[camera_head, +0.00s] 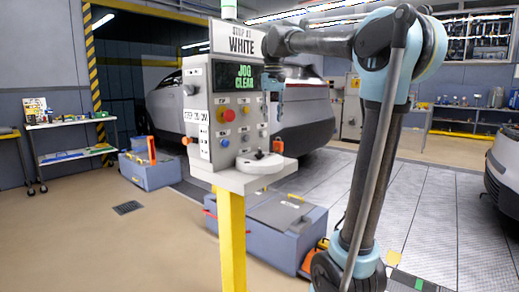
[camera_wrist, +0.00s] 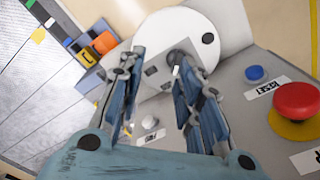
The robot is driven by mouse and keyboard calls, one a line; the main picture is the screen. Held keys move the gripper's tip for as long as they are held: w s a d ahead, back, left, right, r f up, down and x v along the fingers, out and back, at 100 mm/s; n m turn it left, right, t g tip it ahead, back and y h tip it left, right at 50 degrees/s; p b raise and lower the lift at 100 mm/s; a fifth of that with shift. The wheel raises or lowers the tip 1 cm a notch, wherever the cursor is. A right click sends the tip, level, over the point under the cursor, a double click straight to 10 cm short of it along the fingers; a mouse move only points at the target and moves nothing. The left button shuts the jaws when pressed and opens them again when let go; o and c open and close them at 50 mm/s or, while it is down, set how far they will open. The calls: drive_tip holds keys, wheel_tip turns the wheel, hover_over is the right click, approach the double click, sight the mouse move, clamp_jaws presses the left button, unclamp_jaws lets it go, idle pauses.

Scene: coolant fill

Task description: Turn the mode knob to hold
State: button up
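The control panel (camera_head: 236,115) stands on a yellow post in the head view, with buttons and a green-lettered screen reading "JOG CLEAR" or similar. My gripper (camera_wrist: 157,62) is open in the wrist view, its two fingers apart above the panel. Between and beyond the fingertips are a small grey plate (camera_wrist: 160,74) and a dark round piece, partly covered by the right finger. A white disc (camera_wrist: 188,22) lies behind them. I cannot tell for certain which part is the mode knob, and no "hold" mark is readable.
A red mushroom button (camera_wrist: 297,101) on a yellow ring and a blue reset button (camera_wrist: 255,73) sit right of my fingers. The panel's shelf (camera_head: 236,180) juts out below. A grey-blue chest (camera_head: 285,222) stands behind the post. Open floor lies left.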

wheel_tip(320, 180, up, 4)
drive_tip(key=f, duration=0.1)
hover_over(260, 149)
drive_tip(key=f, duration=1.6)
drive_tip(key=shift+w+a+f, duration=0.1)
drive_tip(key=shift+w+f, duration=0.15)
drive_tip(key=shift+f, duration=0.1)
drive_tip(key=shift+c, duration=0.4)
clamp_jaws()
